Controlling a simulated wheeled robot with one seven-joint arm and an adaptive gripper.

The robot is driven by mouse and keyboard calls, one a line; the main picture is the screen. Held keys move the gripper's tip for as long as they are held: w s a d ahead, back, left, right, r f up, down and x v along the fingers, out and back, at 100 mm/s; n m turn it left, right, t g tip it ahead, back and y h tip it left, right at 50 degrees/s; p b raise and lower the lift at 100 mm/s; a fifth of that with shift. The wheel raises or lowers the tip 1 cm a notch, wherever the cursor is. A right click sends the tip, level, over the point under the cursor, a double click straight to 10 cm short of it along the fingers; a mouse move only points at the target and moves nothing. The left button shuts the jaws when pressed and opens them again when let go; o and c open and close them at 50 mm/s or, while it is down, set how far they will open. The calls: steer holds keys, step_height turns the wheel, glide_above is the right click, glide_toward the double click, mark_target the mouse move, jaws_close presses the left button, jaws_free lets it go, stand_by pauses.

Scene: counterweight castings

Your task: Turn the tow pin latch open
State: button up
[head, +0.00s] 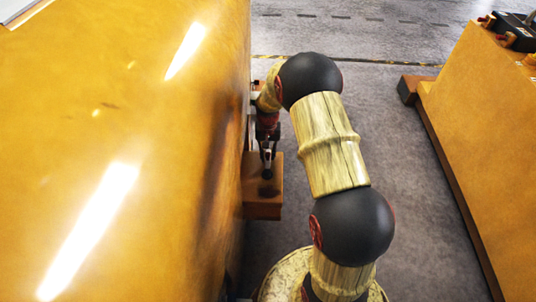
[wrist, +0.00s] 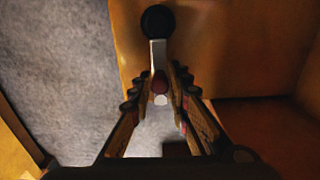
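The tow pin latch shows in the wrist view as a grey lever (wrist: 158,54) with a round black knob (wrist: 157,21) at its far end. A dark red part and a pale tip sit at its near end. My gripper (wrist: 161,76) has one finger on each side of the lever's near part. The fingertips are very close to it; I cannot tell whether they touch. In the head view my gripper (head: 267,145) points down beside the orange casting (head: 120,130), over a brown-orange block (head: 262,209). A dark knob (head: 267,174) shows just below the fingers.
The big orange casting fills the left of the head view, close beside my gripper. Another orange casting (head: 490,140) stands at the right, with dark items on top. Grey floor (head: 410,150) lies clear between them, with a dashed line at the back.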

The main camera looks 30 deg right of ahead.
jaws_close()
stand_by(0.4)
steer(key=shift+s+d+n, duration=0.1)
steer(key=shift+n, duration=0.2)
steer(key=n+p, duration=0.1)
steer(key=d+n+p, duration=0.1)
steer(key=shift+s+r+n, duration=0.1)
steer(key=shift+s+n, duration=0.05)
steer(key=shift+n, duration=0.25)
steer(key=n, duration=0.1)
steer(key=d+n+p, duration=0.1)
steer(key=n, duration=0.1)
steer(key=n+p, duration=0.1)
steer(key=n, duration=0.1)
steer(key=shift+d, duration=0.4)
steer(key=n, duration=0.1)
steer(key=d+n+p, duration=0.1)
steer(key=n, duration=0.2)
steer(key=shift+w+d+n, duration=0.25)
steer(key=shift+n, duration=0.15)
steer(key=shift+w+d+n+p, duration=0.2)
steer(key=shift+n, duration=0.6)
steer(key=shift+w+d+n+p, duration=0.15)
steer(key=shift+w+n+p, duration=0.05)
steer(key=shift+n, duration=0.6)
steer(key=shift+w+d+n+p, duration=0.2)
steer(key=shift+n, duration=0.6)
